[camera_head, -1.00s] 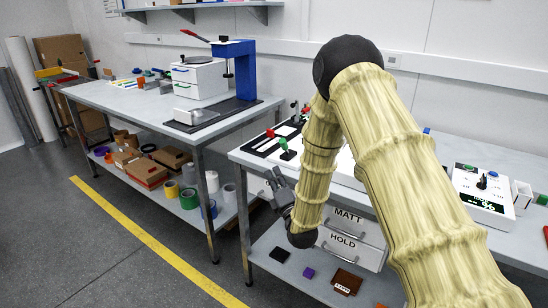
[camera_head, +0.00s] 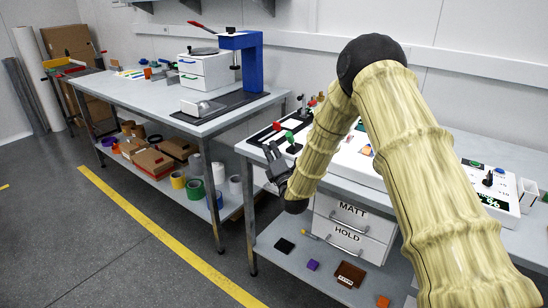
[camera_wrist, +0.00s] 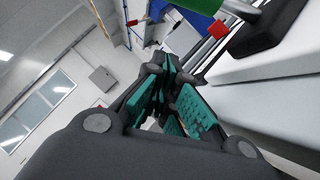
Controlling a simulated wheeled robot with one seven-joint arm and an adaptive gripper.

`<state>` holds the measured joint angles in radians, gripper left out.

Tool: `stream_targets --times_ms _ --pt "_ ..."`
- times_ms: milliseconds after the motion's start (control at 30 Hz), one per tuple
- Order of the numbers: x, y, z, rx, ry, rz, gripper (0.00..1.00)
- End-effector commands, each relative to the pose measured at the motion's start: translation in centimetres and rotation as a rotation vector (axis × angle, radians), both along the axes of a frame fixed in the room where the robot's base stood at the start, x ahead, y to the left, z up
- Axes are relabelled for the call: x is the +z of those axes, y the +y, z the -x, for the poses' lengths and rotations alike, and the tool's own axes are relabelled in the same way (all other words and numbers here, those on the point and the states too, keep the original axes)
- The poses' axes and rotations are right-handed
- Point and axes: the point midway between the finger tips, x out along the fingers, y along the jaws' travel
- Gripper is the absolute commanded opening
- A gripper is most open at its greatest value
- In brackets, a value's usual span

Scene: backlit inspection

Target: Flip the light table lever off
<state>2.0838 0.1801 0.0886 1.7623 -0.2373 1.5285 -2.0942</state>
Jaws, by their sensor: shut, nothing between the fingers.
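The light table (camera_head: 350,155) is a bright white panel on the right bench, partly hidden behind my arm. At its left stand a green-topped lever (camera_head: 289,137) and a red-topped one (camera_head: 277,126), on dark bases. I cannot read which one is the light table's. My gripper (camera_head: 271,152) is shut and empty, just off the bench's front edge, left of and slightly below the green-topped lever, apart from it. In the wrist view, the teal finger pads (camera_wrist: 172,88) are in the middle. A large green knob (camera_wrist: 236,10) and a red one (camera_wrist: 218,28) show beyond them, at upper right.
Drawers marked MATT (camera_head: 349,212) and HOLD (camera_head: 346,240) hang below the bench top. A device with a black knob (camera_head: 488,180) stands at the right. A second bench (camera_head: 150,102) with a blue press (camera_head: 251,62) stands at left. The floor between has a yellow line.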

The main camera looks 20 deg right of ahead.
Motion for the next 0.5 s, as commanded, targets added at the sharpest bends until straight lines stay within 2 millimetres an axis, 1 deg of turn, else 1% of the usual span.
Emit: stream_targets --times_ms 33,67,300,500 --pt "0.4 0.0 -0.7 -0.002 -0.003 -0.002 0.00" --pt "0.5 -0.3 -0.7 -0.003 -0.001 -0.001 0.00" --pt "1.0 -2.3 0.3 -0.001 0.000 0.000 0.00" --pt "1.3 -3.2 0.8 0.001 -0.001 0.000 0.00"
